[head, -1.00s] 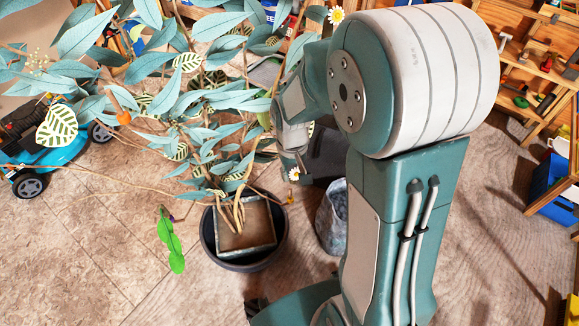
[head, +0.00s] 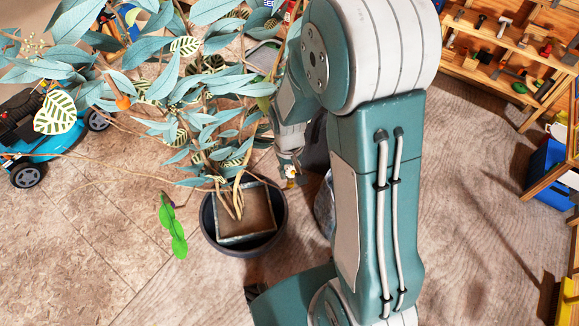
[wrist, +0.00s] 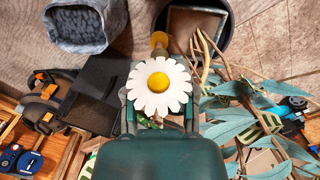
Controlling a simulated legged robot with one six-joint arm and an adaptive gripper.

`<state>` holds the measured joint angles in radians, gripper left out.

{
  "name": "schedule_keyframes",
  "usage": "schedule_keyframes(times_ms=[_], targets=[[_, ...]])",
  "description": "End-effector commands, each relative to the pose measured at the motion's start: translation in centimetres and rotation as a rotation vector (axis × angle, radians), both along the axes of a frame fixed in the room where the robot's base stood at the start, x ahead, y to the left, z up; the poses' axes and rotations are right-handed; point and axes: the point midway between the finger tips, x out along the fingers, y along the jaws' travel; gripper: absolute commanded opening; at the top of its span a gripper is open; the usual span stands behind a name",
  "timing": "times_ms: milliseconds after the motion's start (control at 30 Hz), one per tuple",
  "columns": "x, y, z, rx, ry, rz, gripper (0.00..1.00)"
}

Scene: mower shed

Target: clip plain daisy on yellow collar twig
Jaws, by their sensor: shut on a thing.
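A daisy (wrist: 158,88) with white petals and a yellow centre is held in my gripper (wrist: 160,118); a yellow-brown end (wrist: 158,43) shows beyond it. In the head view the same daisy (head: 291,171) is small, at the end of my gripper (head: 290,166), right of the potted plant. The plant (head: 215,115) has blue-green leaves, some striped leaves and thin brown twigs, and stands in a dark round pot (head: 212,232). An orange piece (head: 123,102) sits among its left twigs. I cannot make out a yellow collar on any twig.
A bright green leafy sprig (head: 173,232) hangs left of the pot. A grey fabric container (wrist: 87,24) stands near the pot. A blue mower (head: 45,140) is at the left, wooden shelves (head: 510,55) at the right. The floor at lower left is clear.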

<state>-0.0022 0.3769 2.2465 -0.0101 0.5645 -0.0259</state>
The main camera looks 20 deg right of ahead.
Motion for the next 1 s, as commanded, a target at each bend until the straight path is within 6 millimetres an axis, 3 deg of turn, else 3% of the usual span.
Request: schedule_keyframes(times_ms=[567, 600, 667, 700, 967, 1000], targets=[[0.07, 0.05, 0.02, 0.001, -0.002, 0.000, 0.00], [0.08, 0.05, 0.01, 0.001, -0.002, 0.000, 0.44], [0.08, 0.04, 0.02, 0.001, -0.002, 0.000, 0.71], [0.07, 0.04, 0.01, 0.001, -0.002, 0.000, 0.76], [0.04, 0.03, 0.00, 0.001, -0.001, 0.000, 0.76], [0.04, 0.03, 0.00, 0.001, -0.001, 0.000, 0.80]])
